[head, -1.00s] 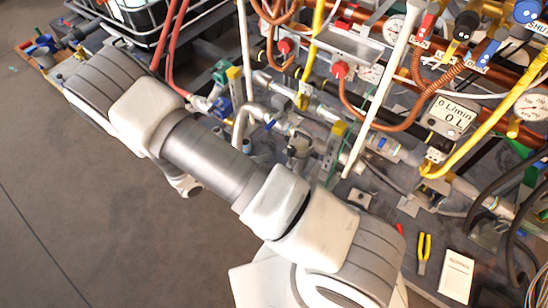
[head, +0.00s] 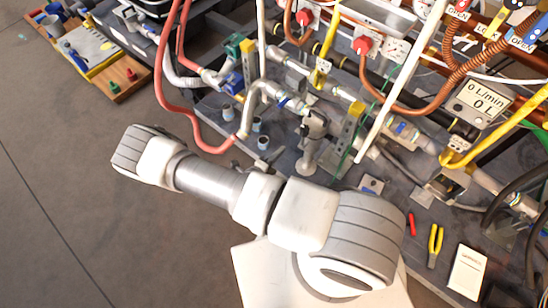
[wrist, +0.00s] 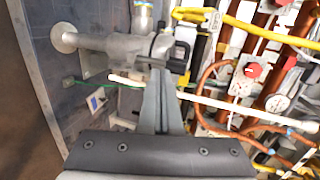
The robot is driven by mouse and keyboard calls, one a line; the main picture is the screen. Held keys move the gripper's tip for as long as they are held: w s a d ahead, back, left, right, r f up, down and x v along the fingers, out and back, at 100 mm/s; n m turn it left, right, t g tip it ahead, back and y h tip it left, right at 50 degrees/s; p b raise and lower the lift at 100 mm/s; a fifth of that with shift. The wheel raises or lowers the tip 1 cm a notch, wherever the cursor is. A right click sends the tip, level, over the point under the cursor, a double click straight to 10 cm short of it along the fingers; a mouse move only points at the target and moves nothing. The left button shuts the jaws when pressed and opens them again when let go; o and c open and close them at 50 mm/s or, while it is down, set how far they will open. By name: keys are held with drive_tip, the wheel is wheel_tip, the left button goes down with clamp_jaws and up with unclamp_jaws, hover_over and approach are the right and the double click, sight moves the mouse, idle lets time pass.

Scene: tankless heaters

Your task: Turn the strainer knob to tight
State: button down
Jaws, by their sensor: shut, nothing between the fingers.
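In the wrist view, my gripper (wrist: 160,68) is shut, its two fingers together and empty. Its tips lie at the dark part (wrist: 160,47) of a grey metal fitting (wrist: 112,46); I cannot tell whether they touch. This dark part may be the strainer knob, but no tight mark is readable. My gripper is not visible in the head view.
A white slanted pipe (head: 388,92) and a yellow tag (head: 350,125) are close to the fitting. A red hose (head: 190,125) loops at left. Yellow pliers (head: 435,245) and a white booklet (head: 467,272) lie at lower right.

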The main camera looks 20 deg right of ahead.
sight(302, 130)
drive_tip(key=r+b+x, duration=0.1)
drive_tip(key=x, duration=0.7)
drive_tip(key=shift+d+b, duration=0.15)
drive_tip(key=shift+b, duration=0.2)
